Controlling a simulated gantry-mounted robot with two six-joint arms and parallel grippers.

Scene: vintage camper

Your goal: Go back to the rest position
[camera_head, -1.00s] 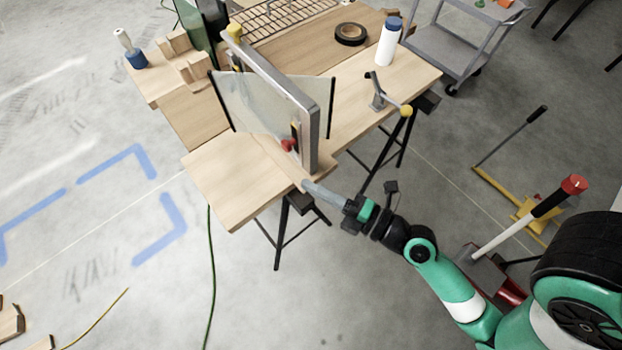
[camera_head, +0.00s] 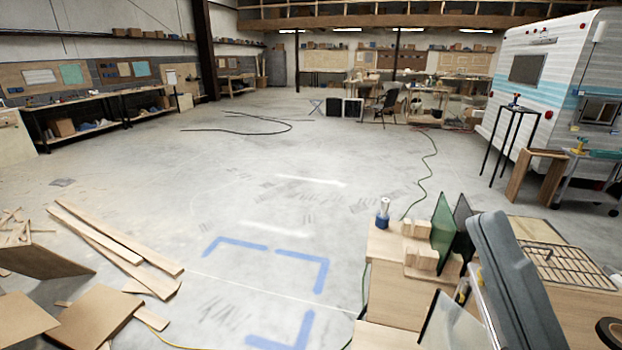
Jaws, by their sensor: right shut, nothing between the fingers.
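My right gripper (camera_head: 488,222) shows large and close at the lower right of the head view. Its long grey-blue fingers lie together, shut and empty, pointing up and slightly left. It covers part of the wooden workbench (camera_head: 392,292) behind it; I cannot tell the gap between them. The rest of my right arm is out of the frame. My left gripper is not in view.
The workbench holds a blue-based bottle (camera_head: 382,214), wooden blocks (camera_head: 421,259), a dark green glass panel (camera_head: 443,228), a wire rack (camera_head: 560,266) and black tape (camera_head: 609,331). Planks (camera_head: 118,245) lie at left. A camper (camera_head: 553,75) stands at right. The middle floor is clear.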

